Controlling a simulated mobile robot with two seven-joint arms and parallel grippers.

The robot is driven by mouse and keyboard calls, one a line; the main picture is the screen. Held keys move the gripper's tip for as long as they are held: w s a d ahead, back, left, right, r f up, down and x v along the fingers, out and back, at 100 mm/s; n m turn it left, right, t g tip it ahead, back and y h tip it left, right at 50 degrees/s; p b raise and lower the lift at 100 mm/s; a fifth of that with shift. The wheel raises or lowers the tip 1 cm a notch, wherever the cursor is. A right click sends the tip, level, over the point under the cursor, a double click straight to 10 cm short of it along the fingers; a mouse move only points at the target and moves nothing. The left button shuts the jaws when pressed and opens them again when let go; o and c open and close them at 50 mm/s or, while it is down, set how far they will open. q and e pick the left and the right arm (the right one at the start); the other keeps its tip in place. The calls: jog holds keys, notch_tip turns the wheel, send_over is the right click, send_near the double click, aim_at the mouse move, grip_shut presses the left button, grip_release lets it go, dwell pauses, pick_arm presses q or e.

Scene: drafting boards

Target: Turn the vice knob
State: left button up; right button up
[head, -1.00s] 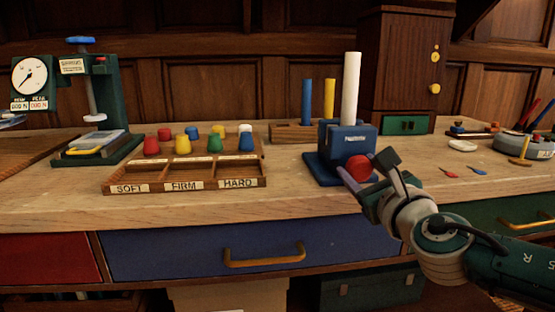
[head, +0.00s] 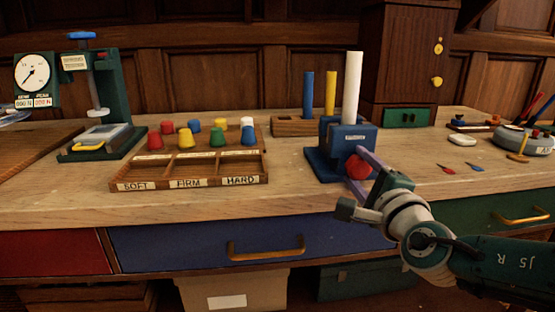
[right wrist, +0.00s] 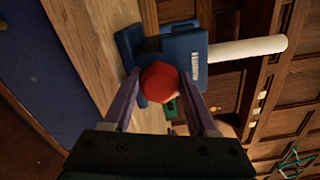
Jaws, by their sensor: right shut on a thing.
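The blue vice (head: 352,138) stands on the wooden bench, right of centre, with a white rod (head: 352,88) upright in it. Its red faceted knob (head: 357,167) faces me at the front. My right gripper (head: 361,172) is shut on the knob, one purple finger above it and one below in the head view. In the right wrist view the knob (right wrist: 160,82) sits between the two fingers (right wrist: 161,100), with the vice (right wrist: 186,62) behind it and the rod pointing right. My left gripper is not in view.
A wooden tray (head: 190,184) marked SOFT, FIRM and HARD has several coloured pegs behind its empty compartments. A block (head: 290,128) holds blue and yellow rods behind the vice. A gauge press (head: 118,115) stands at left. Small loose items lie at right.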

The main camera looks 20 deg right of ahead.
jog(key=shift+n, duration=1)
jog(key=o, duration=1.4)
jog(key=shift+c, duration=0.2)
